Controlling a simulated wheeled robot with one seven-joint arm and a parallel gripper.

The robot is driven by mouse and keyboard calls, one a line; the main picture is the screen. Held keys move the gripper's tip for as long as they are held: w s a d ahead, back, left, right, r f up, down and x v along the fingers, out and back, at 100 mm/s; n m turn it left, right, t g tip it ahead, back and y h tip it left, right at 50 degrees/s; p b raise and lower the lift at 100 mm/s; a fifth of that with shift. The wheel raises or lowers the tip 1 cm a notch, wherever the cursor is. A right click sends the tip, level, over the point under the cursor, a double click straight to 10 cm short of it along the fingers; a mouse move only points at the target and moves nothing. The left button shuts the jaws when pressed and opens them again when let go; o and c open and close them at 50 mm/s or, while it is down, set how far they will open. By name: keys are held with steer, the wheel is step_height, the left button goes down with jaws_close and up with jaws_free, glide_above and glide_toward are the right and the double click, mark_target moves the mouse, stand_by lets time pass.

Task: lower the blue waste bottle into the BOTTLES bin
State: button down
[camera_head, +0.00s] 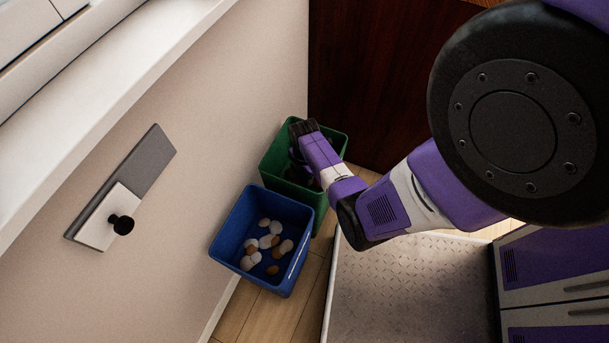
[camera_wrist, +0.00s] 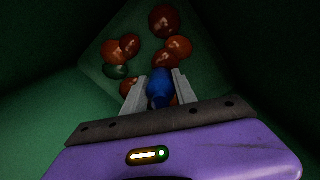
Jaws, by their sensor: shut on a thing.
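My gripper (camera_wrist: 160,76) is inside the green bin (camera_head: 328,128) and points down into it. In the wrist view its two grey fingers are shut on the blue waste bottle (camera_wrist: 159,90), whose rounded blue end shows between them. The bottle is above the bin's floor; I cannot tell how far. In the head view my gripper (camera_head: 304,132) reaches into the green bin and hides the bottle. No BOTTLES label is readable on either bin.
Several red and orange round things (camera_wrist: 164,22) and a dark green one (camera_wrist: 116,71) lie on the green bin's floor. A blue bin (camera_head: 229,229) with white and brown roundish things stands nearer. A wall is on the left, a dark wood panel (camera_head: 370,60) behind.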

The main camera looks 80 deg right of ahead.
steer(key=shift+f+b, duration=0.4)
steer(key=shift+f, duration=0.15)
stand_by(0.4)
steer(key=c, duration=0.9)
jaws_free()
steer(key=shift+r+p, duration=1.55)
steer(key=shift+r, duration=2.35)
